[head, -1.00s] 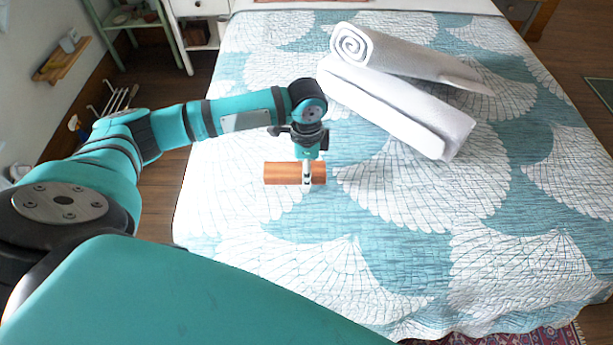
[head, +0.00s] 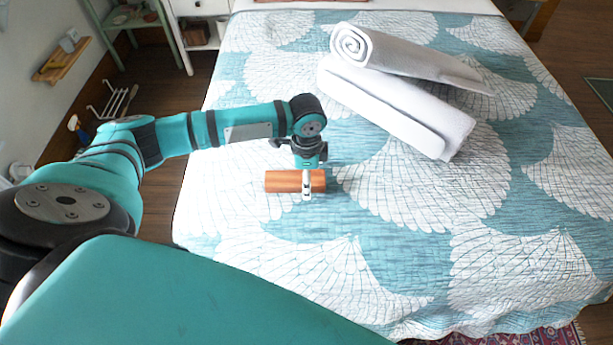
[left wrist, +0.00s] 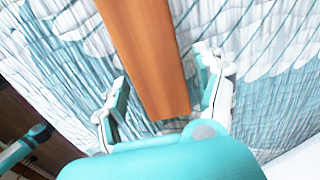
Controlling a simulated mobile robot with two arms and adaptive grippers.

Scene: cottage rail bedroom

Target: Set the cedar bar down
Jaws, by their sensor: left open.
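The cedar bar (head: 285,182) is an orange-brown wooden block on the patterned quilt in the head view. My left gripper (head: 307,188) points down over the bar's right end. In the left wrist view the bar (left wrist: 150,55) runs between the two fingers of the gripper (left wrist: 165,90). Gaps show between the bar and both fingers, so the gripper is open around it. The bar's far end runs out of the wrist view. My right gripper is not in view.
The bed's quilt (head: 400,230) is clear in front of and to the right of the bar. Two rolled white towels (head: 400,90) lie behind it to the right. A small wooden wall shelf (head: 62,60) and a green stand (head: 180,45) are at the far left.

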